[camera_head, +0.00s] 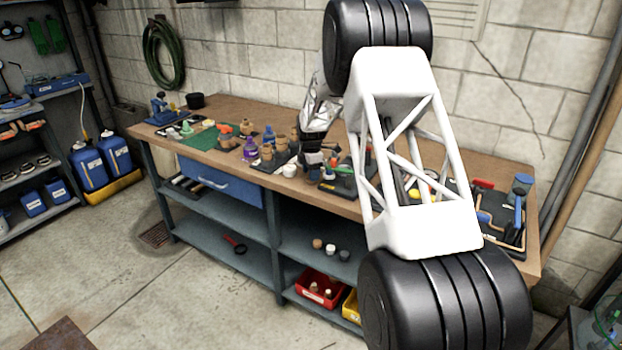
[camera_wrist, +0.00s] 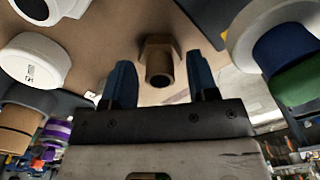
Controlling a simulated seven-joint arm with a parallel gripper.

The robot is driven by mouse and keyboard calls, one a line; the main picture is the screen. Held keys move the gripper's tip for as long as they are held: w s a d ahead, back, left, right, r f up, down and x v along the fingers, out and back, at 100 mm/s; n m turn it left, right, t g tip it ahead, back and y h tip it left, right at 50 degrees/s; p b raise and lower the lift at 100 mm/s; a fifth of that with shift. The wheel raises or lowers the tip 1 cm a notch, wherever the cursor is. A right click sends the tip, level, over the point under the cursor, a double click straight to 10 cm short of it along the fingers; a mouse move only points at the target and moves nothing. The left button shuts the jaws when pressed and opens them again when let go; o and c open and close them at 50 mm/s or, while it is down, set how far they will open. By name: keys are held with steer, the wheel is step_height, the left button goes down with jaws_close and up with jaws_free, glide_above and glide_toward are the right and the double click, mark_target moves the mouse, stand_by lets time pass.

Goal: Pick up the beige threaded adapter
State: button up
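In the wrist view, the beige threaded adapter (camera_wrist: 158,62) shows as a tan-brown hexagonal collar with a round, dark-mouthed end facing the camera. It appears between and slightly beyond the two blue fingertips of my gripper (camera_wrist: 161,72). The fingers are spread, with a visible gap on each side of the adapter, and nothing is held. In the head view, my gripper (camera_head: 316,156) is low over the workbench, partly hidden among small parts. I cannot single out the adapter there.
In the wrist view, a white cap (camera_wrist: 36,62) stands left of the fingers and a white-rimmed blue and green part (camera_wrist: 285,60) close on the right. The workbench (camera_head: 330,203) holds several fittings. A white cup (camera_head: 289,170) stands near its front edge, left of my gripper.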

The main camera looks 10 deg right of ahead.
steer(key=c, duration=0.8)
steer(key=shift+c, duration=0.3)
steer(key=shift+r, duration=0.15)
steer(key=shift+r, duration=1.45)
steer(key=shift+s+r, duration=0.2)
steer(key=shift+s, duration=0.05)
steer(key=s+a+r, duration=0.1)
steer(key=s, duration=1.4)
steer(key=shift+s+r, duration=0.2)
steer(key=shift+a, duration=0.1)
steer(key=shift+f, duration=0.1)
